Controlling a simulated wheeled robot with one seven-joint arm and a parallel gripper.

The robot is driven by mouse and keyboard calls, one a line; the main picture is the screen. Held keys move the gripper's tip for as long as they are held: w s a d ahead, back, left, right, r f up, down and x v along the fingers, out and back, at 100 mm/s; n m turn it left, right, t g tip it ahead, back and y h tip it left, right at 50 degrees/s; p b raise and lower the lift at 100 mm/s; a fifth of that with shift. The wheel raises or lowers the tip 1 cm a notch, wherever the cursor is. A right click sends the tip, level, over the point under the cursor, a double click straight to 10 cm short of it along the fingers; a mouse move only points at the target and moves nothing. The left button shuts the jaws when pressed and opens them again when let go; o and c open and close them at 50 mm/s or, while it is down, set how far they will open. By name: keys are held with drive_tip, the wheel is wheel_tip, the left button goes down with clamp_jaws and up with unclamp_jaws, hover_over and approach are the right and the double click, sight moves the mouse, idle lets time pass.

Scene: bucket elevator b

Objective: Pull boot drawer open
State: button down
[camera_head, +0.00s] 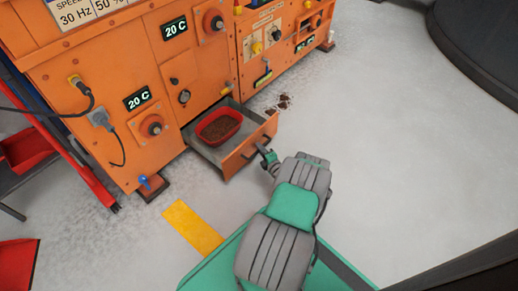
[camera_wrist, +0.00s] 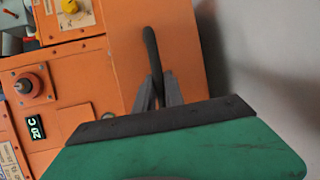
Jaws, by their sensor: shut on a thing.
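The boot drawer (camera_head: 240,150) stands pulled out from the bottom of the orange machine in the head view. Its orange front panel faces my arm, and a red tray (camera_head: 240,119) of brown grains sits inside it. My gripper (camera_head: 267,158) is at the outer face of the drawer front in the head view. In the wrist view, my gripper's grey fingers (camera_wrist: 158,92) are closed around the dark drawer handle (camera_wrist: 152,52), which stands out against the orange front panel (camera_wrist: 180,45). The lower part of the handle is hidden by the fingers and the green gripper body.
The orange machine (camera_head: 160,65) carries knobs, cables and "20 C" displays. A red cart (camera_head: 35,150) stands at the left. A yellow floor stripe (camera_head: 192,226) lies left of my base. Brown spill (camera_head: 284,102) lies on the floor behind the drawer. The pale floor (camera_head: 400,170) at right is clear.

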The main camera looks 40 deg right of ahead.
drive_tip(key=shift+a, duration=0.1)
drive_tip(key=c, duration=1.4)
unclamp_jaws()
drive_tip(key=shift+c, duration=0.2)
drive_tip(key=p+v, duration=0.3)
drive_tip(key=v, duration=0.5)
